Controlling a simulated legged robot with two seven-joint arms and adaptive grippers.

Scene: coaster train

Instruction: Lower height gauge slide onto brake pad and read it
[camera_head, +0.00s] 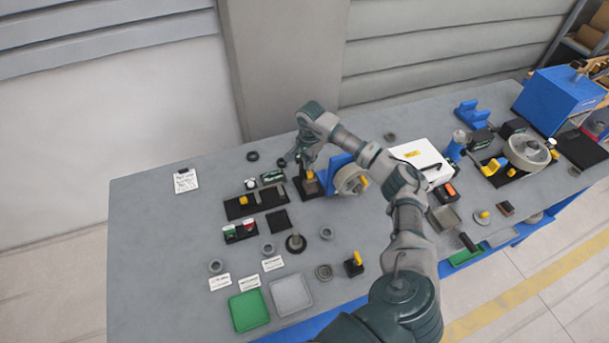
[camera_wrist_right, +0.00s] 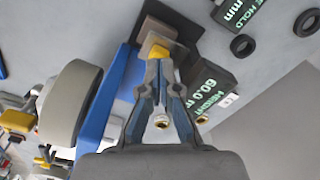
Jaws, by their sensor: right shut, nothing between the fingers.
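The height gauge (camera_head: 309,187) stands on the bench with a dark base and a yellow part on top. In the right wrist view, the yellow-topped slide (camera_wrist_right: 158,42) is at my fingertips, in front of a brown block (camera_wrist_right: 150,27). I cannot tell whether that block is the brake pad. The gauge display (camera_wrist_right: 213,88) reads HEIGHT 60.0 m, with the end cut off. My right gripper (camera_head: 302,163) is just above the gauge; in the wrist view its fingers (camera_wrist_right: 160,60) are shut and empty, tips close to the yellow part. Contact is unclear. My left gripper is out of view.
A blue cradle (camera_head: 333,174) with a grey wheel (camera_head: 349,181) stands close beside the gauge on its right. A second display (camera_wrist_right: 232,12) and black rings (camera_wrist_right: 243,45) are near. Left are black trays (camera_head: 240,208); green (camera_head: 249,311) and grey trays (camera_head: 290,294) lie in front.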

